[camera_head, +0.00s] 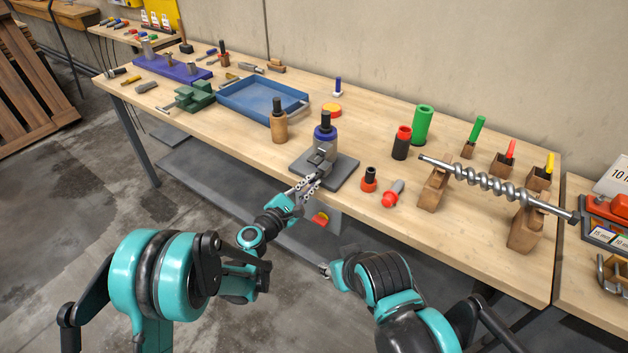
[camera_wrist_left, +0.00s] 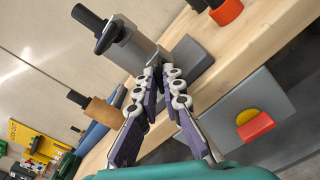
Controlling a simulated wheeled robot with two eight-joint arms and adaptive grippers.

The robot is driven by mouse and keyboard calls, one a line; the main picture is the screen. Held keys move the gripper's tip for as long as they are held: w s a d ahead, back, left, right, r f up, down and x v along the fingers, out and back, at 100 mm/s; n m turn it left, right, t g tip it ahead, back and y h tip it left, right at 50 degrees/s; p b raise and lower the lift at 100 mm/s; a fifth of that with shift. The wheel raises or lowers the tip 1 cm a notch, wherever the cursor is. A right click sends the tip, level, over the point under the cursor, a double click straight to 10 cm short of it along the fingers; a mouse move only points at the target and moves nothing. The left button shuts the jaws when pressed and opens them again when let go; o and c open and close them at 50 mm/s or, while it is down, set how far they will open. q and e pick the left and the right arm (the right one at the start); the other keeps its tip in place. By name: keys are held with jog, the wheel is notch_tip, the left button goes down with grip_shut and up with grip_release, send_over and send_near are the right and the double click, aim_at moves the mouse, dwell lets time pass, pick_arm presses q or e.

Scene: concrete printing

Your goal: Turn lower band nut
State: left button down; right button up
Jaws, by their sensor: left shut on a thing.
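A grey upright fixture (camera_head: 322,148) with a blue collar (camera_head: 325,132) and a black top stands on a dark grey base plate (camera_head: 345,170) near the table's front edge. My left gripper (camera_head: 311,182) reaches up to its front, low down. In the left wrist view the fixture's grey body (camera_wrist_left: 130,50) lies just beyond the left gripper (camera_wrist_left: 158,78), whose fingertips are closed together on a small part there. I take that part for the lower band nut; the fingers hide it. My right gripper (camera_head: 325,269) is low, in front of the table, its fingers too small to read.
A wooden cylinder with a black top (camera_head: 279,125) and a blue tray (camera_head: 262,100) stand left of the fixture. A red and black piece (camera_head: 369,180) and a red-tipped piece (camera_head: 393,193) lie right of it. A long auger (camera_head: 490,183) rests on wooden blocks further right.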

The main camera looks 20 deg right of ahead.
aim_at(312, 182)
pick_arm(q)
jog(key=n, duration=0.4)
jog(key=shift+n, duration=0.6)
jog(key=n, duration=0.2)
jog(key=shift+n, duration=0.4)
jog(key=c, duration=1.7)
grip_release()
jog(key=shift+v, duration=2.25)
